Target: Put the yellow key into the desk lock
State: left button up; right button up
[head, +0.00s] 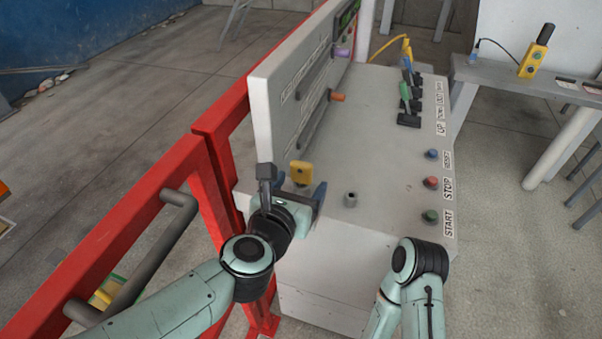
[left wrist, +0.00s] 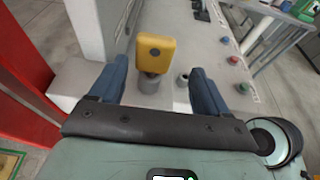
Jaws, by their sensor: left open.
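The yellow key (head: 302,172) stands upright on the console desk (head: 385,150), close to the tall grey panel. In the left wrist view the key (left wrist: 155,53) rises from a short grey cylinder (left wrist: 150,85). My left gripper (head: 299,189) is open, with its two blue fingers on either side of the key. In the left wrist view there is a gap between the key and each finger (left wrist: 158,68). A second short grey cylinder (head: 350,200), with nothing in it, stands on the desk to the right. I cannot tell for sure which cylinder is the desk lock. My right gripper is not visible.
START, STOP and RESET buttons (head: 430,183) line the desk's right edge, with several levers (head: 408,105) behind. The upright panel (head: 300,85) and red rail (head: 215,150) bound the left side. My right arm is at the desk's front right.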

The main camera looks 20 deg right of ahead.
aim_at(300, 177)
pick_arm(q)
jog(key=x, duration=0.6)
jog(key=shift+w+a, duration=0.3)
jog(key=shift+w, duration=0.1)
jog(key=c, duration=1.1)
